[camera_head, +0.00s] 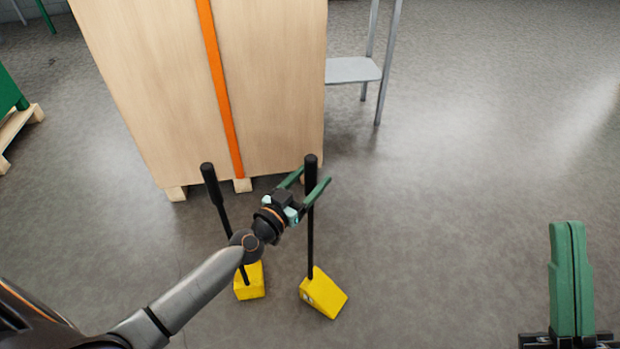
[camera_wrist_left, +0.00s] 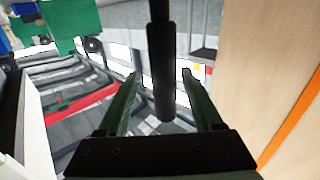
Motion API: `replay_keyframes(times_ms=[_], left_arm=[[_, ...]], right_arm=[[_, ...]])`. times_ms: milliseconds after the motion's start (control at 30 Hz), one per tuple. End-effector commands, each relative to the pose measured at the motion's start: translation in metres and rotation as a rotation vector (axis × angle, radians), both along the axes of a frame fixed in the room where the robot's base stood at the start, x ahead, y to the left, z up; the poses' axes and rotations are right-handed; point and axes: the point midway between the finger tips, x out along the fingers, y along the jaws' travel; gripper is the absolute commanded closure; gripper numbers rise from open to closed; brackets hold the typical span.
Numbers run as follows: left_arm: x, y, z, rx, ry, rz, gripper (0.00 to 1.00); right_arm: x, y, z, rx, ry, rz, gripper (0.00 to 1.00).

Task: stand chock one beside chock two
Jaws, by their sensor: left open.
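Two yellow wedge chocks with long black handles stand on the floor in the head view. The left chock (camera_head: 249,281) has its handle leaning left. The right chock (camera_head: 323,292) has a nearly upright handle (camera_head: 311,220) and a small mark too small to read, so I cannot tell which chock is one or two. My left gripper (camera_head: 313,178) is open, with its fingers on either side of the right chock's handle near the top. The left wrist view shows the black handle (camera_wrist_left: 162,75) between the open fingers. My right gripper (camera_head: 571,226) is shut and empty at the lower right.
A large wooden crate (camera_head: 150,80) with an orange strap (camera_head: 218,85) stands just behind the chocks. A grey step frame (camera_head: 352,70) is beside it. A green item on a pallet (camera_head: 18,130) is at far left. Floor to the right is clear.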

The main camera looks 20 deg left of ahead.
Motion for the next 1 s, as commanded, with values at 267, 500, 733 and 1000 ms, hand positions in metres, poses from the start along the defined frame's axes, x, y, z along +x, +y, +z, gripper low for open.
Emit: replay_keyframes(times_ms=[267, 500, 733, 1000], left_arm=[[-0.015, 0.003, 0.0, 0.002, 0.003, 0.0, 0.33], [-0.061, 0.012, 0.0, 0.004, 0.003, -0.001, 0.33], [-0.099, 0.02, 0.0, 0.003, 0.004, 0.0, 0.33], [-0.118, 0.02, 0.006, -0.001, -0.012, -0.004, 0.33]], right_arm=[[0.0, 0.0, 0.002, -0.003, -0.001, -0.001, 1.0], [0.0, 0.0, 0.004, -0.005, -0.003, -0.003, 1.0], [0.0, 0.0, 0.005, -0.007, -0.005, -0.003, 1.0], [0.0, 0.0, 0.005, -0.007, -0.006, -0.005, 1.0]])
